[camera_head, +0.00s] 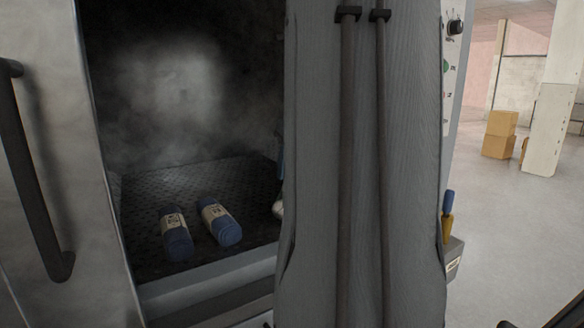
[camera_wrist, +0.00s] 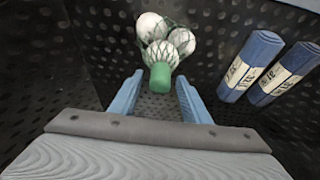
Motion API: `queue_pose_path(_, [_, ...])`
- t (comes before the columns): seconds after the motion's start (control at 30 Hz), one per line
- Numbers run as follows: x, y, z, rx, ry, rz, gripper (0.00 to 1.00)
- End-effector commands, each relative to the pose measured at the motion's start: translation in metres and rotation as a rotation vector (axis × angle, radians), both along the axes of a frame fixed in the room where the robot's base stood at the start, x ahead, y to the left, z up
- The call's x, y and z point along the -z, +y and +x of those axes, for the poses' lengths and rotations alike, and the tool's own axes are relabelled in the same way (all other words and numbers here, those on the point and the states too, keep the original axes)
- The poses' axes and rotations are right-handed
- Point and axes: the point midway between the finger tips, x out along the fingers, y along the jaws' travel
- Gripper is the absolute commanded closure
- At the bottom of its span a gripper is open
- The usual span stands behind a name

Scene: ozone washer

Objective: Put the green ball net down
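The green ball net lies on the dark perforated floor of the washer; in the wrist view its green end (camera_wrist: 160,76) faces me and several white balls in netting (camera_wrist: 165,38) lie beyond it. My gripper (camera_wrist: 160,78) has its two blue fingers apart, one on either side of the green end. A gap shows between each finger and the green end, so it is not clamped. In the camera_head view my grey arm hides most of the gripper and net; only a bit of pale ball (camera_head: 278,208) shows at the arm's left edge.
Two blue rolls with white labels (camera_head: 176,236) (camera_head: 220,222) lie side by side on the chamber floor; in the wrist view they are at right. The open steel door with a dark handle (camera_head: 38,190) stands at left. Cardboard boxes (camera_head: 500,135) sit far right on open floor.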

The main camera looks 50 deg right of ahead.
Motion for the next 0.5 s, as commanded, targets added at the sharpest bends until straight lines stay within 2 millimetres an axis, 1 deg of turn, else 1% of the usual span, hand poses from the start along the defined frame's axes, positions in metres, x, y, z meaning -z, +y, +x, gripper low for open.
queue_pose_path(0.3, [-0.003, 0.000, 0.000, 0.000, 0.000, 0.000, 0.58])
queue_pose_path(0.37, [-0.006, 0.000, -0.001, 0.000, -0.002, -0.001, 0.58])
queue_pose_path(0.5, [-0.025, 0.001, -0.008, 0.002, -0.004, -0.004, 0.58])
